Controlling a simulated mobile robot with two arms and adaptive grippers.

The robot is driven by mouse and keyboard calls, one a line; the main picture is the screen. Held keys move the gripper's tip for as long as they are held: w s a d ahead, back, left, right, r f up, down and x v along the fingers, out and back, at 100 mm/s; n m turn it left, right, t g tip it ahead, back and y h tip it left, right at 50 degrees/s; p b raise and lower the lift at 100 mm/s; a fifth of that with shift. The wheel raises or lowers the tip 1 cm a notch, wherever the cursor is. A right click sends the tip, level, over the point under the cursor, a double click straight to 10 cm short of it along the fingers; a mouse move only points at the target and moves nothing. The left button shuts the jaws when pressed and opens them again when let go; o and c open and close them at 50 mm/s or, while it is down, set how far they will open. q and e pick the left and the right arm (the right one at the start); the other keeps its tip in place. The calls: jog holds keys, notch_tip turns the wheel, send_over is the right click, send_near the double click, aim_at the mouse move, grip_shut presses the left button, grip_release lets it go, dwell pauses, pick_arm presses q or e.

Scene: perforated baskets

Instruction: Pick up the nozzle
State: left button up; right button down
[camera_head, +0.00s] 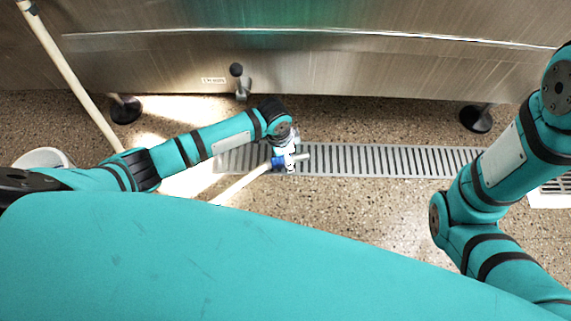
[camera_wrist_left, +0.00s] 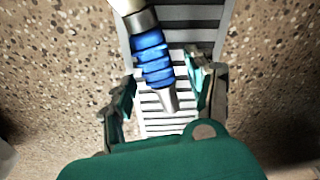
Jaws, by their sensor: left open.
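The nozzle has a blue ribbed grip and a grey tip, and it shows in the left wrist view (camera_wrist_left: 153,58) and in the head view (camera_head: 279,162). A pale hose (camera_head: 240,186) runs from it toward the lower left. My left gripper (camera_wrist_left: 165,88) is open, with one finger on each side of the nozzle's lower part and visible room around the tip. In the head view the left gripper (camera_head: 291,158) is over the drain grate at the nozzle, partly covering it. I cannot tell whether a finger touches it. My right gripper is outside both views.
A slotted drain grate (camera_head: 390,160) runs across the speckled floor beneath the nozzle. A large steel tank (camera_head: 330,65) stands behind on black feet (camera_head: 476,119), with a black-knobbed lever (camera_head: 238,78) in front. A pale pole or hose (camera_head: 70,75) and a white bucket (camera_head: 42,157) are at left.

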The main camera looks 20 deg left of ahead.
pick_arm(q)
jog(key=shift+f, duration=0.55)
jog(key=shift+r, duration=0.15)
jog(key=shift+c, duration=0.4)
grip_shut()
